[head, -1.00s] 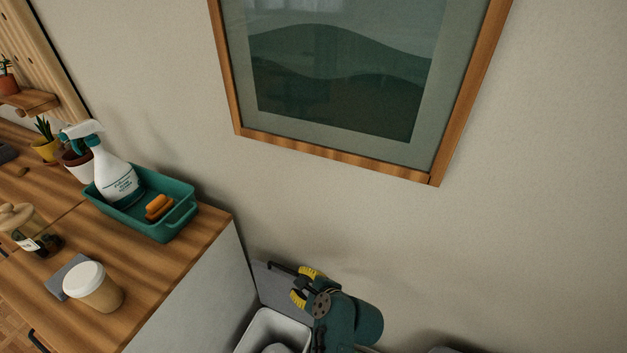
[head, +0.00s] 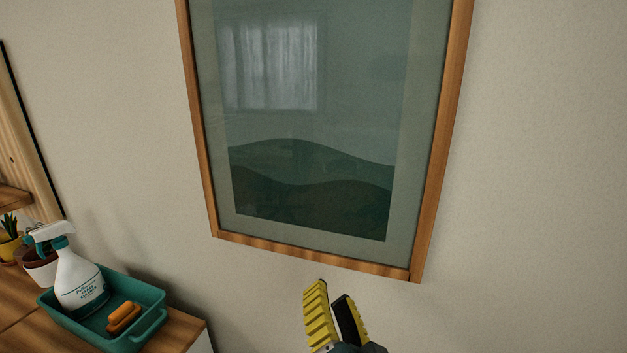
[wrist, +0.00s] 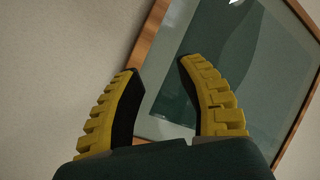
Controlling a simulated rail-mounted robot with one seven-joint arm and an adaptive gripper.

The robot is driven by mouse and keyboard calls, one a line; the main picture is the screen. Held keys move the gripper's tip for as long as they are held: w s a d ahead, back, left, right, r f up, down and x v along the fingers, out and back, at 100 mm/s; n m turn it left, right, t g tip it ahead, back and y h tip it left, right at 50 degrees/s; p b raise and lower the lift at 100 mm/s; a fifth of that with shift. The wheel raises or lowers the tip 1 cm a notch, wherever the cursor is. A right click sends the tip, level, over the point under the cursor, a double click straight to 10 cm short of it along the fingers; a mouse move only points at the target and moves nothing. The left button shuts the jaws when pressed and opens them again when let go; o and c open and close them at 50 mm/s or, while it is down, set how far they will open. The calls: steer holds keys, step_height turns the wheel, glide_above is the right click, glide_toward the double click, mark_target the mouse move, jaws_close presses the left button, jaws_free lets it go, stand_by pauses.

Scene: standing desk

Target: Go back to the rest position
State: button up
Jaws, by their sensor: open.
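My gripper (head: 331,291) is at the bottom middle of the head view, pointing up in front of the wall, just below the framed picture's lower edge. Its yellow, black-padded fingers are apart with nothing between them. In the wrist view my gripper (wrist: 157,72) is also open and empty, with the wall and part of the framed picture behind it. The rest of my arm is mostly out of the head view.
The framed picture (head: 424,180) hangs on the wall. At lower left, a green tray (head: 146,338) on the wooden desktop holds a spray bottle (head: 78,283) and an orange sponge-like item (head: 123,317). A potted plant (head: 10,245) stands behind. The wall at right is clear.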

steer(key=s+d+r+n+t+h, duration=0.3)
steer(key=s+d+r+n+t, duration=0.15)
steer(key=s+r, duration=0.65)
step_height(320, 180, up, 35)
steer(key=n+p, duration=0.2)
steer(key=p, duration=3.4)
steer(key=shift+s+a+g, duration=0.15)
steer(key=shift+s+g, duration=0.2)
